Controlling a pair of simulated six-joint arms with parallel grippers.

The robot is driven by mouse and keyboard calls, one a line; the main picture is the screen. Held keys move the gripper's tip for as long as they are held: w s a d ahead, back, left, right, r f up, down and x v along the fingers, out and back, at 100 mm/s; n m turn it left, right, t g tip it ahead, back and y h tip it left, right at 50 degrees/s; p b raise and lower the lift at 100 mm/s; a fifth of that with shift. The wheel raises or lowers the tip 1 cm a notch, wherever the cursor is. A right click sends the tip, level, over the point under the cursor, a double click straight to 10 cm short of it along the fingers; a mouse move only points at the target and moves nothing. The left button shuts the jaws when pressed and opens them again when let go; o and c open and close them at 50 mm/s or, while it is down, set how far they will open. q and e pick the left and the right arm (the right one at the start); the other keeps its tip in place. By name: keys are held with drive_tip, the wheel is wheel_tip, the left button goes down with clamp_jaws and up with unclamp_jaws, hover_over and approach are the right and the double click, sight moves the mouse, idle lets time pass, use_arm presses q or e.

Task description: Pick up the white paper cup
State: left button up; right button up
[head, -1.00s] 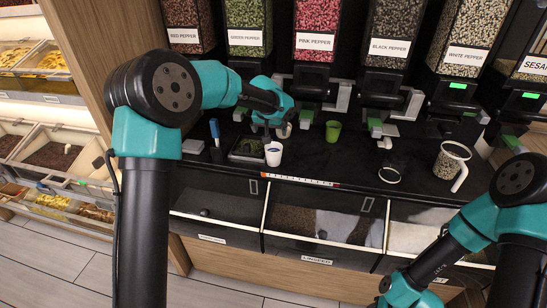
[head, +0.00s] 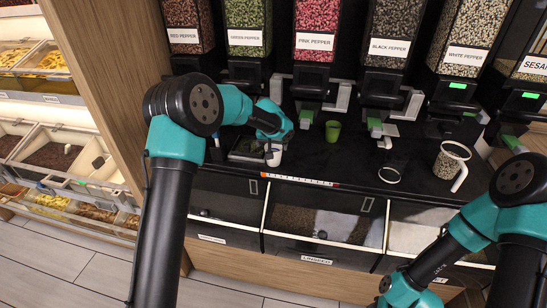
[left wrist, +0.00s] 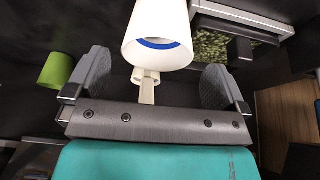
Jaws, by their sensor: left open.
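The white paper cup (head: 274,156) stands on the black counter, in front of a dark tray. My left gripper (head: 271,138) is right at the cup, partly covering it in the head view. In the left wrist view the cup (left wrist: 158,30) shows large, with a blue ring inside its mouth. It lies between the two grey fingers of the open left gripper (left wrist: 156,75), with a gap on each side. My right arm shows at the lower right of the head view, but its gripper is out of view.
A green cup (head: 333,130) stands right of the white cup; it also shows in the left wrist view (left wrist: 57,70). Pepper dispensers line the back. A clear jug of pellets (head: 450,162) stands at the right. Lidded bins (head: 317,222) lie below the counter front.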

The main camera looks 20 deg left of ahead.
sight(274, 149)
use_arm(q)
drive_tip(key=shift+x, duration=2.6)
drive_tip(key=shift+d, duration=0.15)
drive_tip(key=shift+c, duration=0.2)
drive_tip(key=c, duration=0.8)
drive_tip(key=shift+c, duration=0.2)
drive_tip(key=shift+r, duration=1.75)
drive_tip(key=s+d+r, duration=0.1)
drive_tip(key=s+d, duration=0.3)
drive_tip(key=s, duration=1.1)
drive_tip(key=shift+s+d+r, duration=0.2)
drive_tip(key=shift+r, duration=0.05)
drive_tip(key=shift+s, duration=0.1)
